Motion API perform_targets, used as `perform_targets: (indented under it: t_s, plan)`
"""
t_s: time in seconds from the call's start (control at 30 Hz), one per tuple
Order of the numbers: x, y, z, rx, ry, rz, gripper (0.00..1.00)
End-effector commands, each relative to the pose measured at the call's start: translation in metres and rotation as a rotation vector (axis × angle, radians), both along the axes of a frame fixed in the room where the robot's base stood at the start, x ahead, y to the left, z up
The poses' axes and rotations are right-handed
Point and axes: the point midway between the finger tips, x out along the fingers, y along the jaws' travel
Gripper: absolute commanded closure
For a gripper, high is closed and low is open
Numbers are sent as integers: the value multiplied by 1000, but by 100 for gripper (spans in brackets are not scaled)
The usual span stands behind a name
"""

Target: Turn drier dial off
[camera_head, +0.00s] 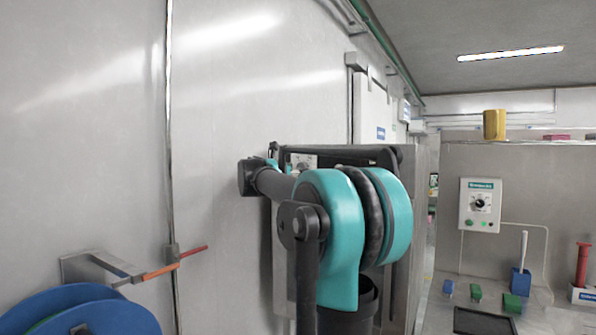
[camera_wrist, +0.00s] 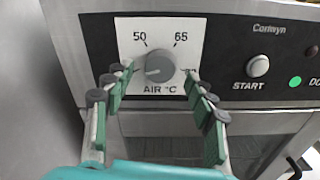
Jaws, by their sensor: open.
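The drier dial (camera_wrist: 159,67) is a grey round knob on a white plate marked 50, 65 and AIR °C, in the upper middle of the wrist view. My gripper (camera_wrist: 158,84) is open, with its green-padded fingers spread to the left and right of the dial. I cannot tell whether the fingertips touch it. In the head view, part of the white dial plate (camera_head: 303,161) shows behind my arm, and my gripper is hidden there.
A START button (camera_wrist: 257,66) and a green light (camera_wrist: 295,81) sit right of the dial on the dark panel. In the head view, a white control box (camera_head: 480,204) hangs at the right. A bracket with an orange-red bar (camera_head: 160,271) juts out at the left.

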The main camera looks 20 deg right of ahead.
Motion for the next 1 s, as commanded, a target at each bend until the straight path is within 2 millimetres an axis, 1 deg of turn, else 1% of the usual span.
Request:
perform_targets:
  t_s: [0.03,0.3,0.5,0.7,1.0]
  plan:
    - [-5,8,0,0,0,3,44]
    - [-39,52,0,0,0,4,44]
    - [-57,75,0,0,0,3,44]
    - [-65,83,-1,1,1,0,44]
    - [-65,83,0,0,0,0,44]
